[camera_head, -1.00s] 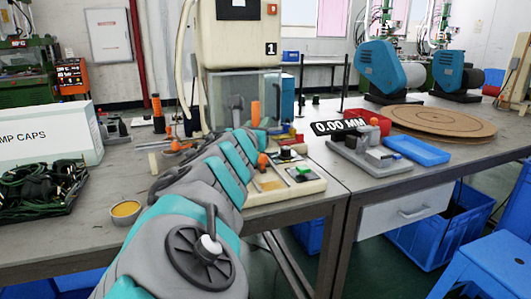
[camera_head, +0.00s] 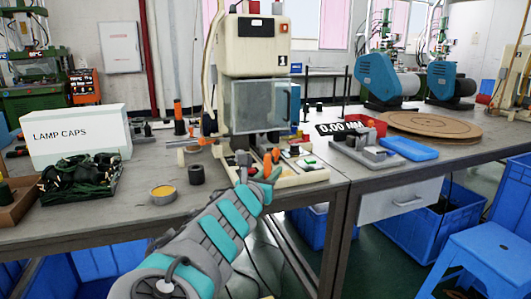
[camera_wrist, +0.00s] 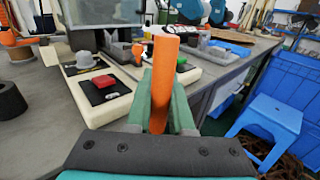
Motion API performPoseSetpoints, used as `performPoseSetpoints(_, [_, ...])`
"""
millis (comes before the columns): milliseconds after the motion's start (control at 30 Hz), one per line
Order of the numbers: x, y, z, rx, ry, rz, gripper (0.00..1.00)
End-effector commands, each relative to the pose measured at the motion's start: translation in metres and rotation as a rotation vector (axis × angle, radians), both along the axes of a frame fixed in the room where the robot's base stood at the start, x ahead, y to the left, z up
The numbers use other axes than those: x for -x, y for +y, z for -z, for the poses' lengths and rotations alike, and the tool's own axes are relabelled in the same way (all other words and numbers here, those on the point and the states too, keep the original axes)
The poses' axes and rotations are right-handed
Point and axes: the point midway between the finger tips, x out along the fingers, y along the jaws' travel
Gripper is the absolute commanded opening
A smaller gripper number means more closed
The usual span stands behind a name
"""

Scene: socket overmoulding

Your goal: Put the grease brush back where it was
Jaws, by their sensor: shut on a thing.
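The grease brush shows its orange handle (camera_wrist: 163,75) in the wrist view, standing nearly upright between the green fingers of my gripper (camera_wrist: 160,98). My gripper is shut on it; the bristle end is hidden. In the head view my gripper (camera_head: 268,177) is at the front of the cream panel under the press, and the brush handle (camera_head: 267,163) is small and partly hidden there. A round tin of yellow grease (camera_head: 163,192) stands on the bench, left of my gripper.
The cream panel (camera_wrist: 103,108) lies just beyond my gripper. A black ring (camera_head: 196,174) stands between the tin and my arm. A lamp caps box (camera_head: 80,135) and a tray of dark wires (camera_head: 80,181) are at left. A blue stool (camera_wrist: 268,120) stands right of the bench.

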Motion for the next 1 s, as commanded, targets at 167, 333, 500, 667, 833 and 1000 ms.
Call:
performPoseSetpoints(167, [-0.002, -0.012, 0.041, 0.002, 0.004, 0.061, 0.0])
performPoseSetpoints(333, [-0.004, -0.027, 0.087, 0.005, 0.001, 0.136, 0.0])
performPoseSetpoints(500, [-0.004, -0.043, 0.14, 0.01, -0.006, 0.218, 0.0])
performPoseSetpoints(667, [-0.003, -0.058, 0.187, 0.013, -0.013, 0.292, 0.0])
performPoseSetpoints(833, [0.0, -0.073, 0.23, 0.019, -0.014, 0.364, 0.0])
performPoseSetpoints(1000, [0.004, -0.085, 0.266, 0.018, -0.015, 0.424, 0.0])
